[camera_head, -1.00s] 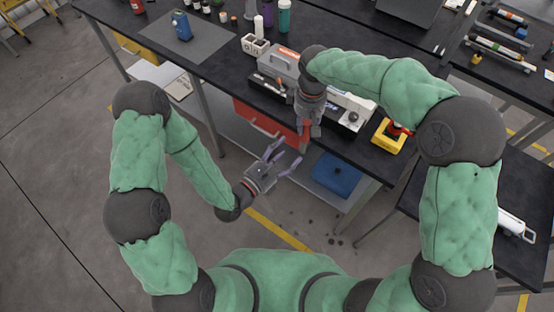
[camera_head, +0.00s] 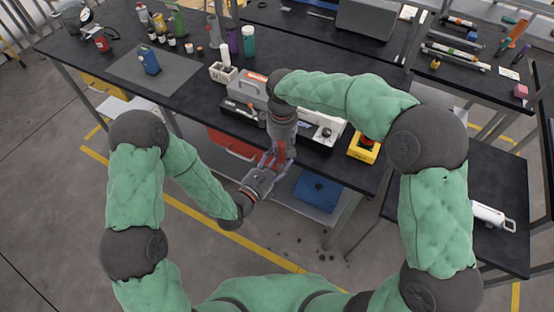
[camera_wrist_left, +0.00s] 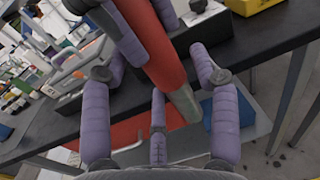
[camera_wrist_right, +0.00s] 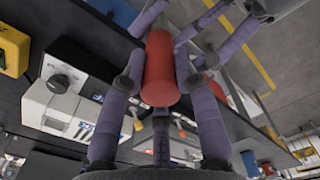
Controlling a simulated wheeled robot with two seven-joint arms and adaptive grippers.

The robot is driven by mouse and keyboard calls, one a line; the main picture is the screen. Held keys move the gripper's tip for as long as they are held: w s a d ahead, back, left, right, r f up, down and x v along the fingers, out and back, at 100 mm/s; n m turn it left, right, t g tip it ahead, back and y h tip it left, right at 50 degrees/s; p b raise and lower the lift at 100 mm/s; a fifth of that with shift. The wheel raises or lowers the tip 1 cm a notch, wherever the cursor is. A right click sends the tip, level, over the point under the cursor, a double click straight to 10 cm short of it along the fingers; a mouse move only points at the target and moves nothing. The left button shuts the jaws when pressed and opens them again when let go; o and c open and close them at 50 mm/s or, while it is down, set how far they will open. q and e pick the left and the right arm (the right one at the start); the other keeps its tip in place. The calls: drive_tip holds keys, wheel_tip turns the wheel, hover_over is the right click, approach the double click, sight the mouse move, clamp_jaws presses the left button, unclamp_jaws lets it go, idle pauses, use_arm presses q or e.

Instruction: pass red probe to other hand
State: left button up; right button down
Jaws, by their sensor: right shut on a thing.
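The red probe is a red cylinder with a pale grey tip. It hangs at the front edge of the black bench, small and mostly hidden by fingers in the head view. My right gripper (camera_head: 281,150) is shut on it; in the right wrist view the probe (camera_wrist_right: 159,70) lies between its purple fingers. My left gripper (camera_head: 272,162) is just below, open. In the left wrist view the probe (camera_wrist_left: 158,45) runs down between the spread left fingers, with its pale tip (camera_wrist_left: 184,104) near the palm. I cannot tell whether the left fingers touch it.
The black bench (camera_head: 190,95) stands close ahead, with a grey toolbox (camera_head: 252,90) and a yellow box (camera_head: 364,148) near its front edge. A red bin (camera_head: 230,142) and a blue box (camera_head: 318,190) sit below it. The floor to the left is clear.

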use_arm(q)
drive_tip(key=shift+s+f, duration=0.1)
drive_tip(key=c, duration=0.7)
use_arm(e)
drive_tip(key=shift+a+r, duration=0.1)
use_arm(q)
drive_tip(key=shift+c, duration=0.2)
use_arm(e)
drive_tip(key=c, duration=1.2)
unclamp_jaws()
use_arm(q)
clamp_jaws()
use_arm(e)
drive_tip(key=o, duration=0.3)
drive_tip(key=shift+o, duration=0.2)
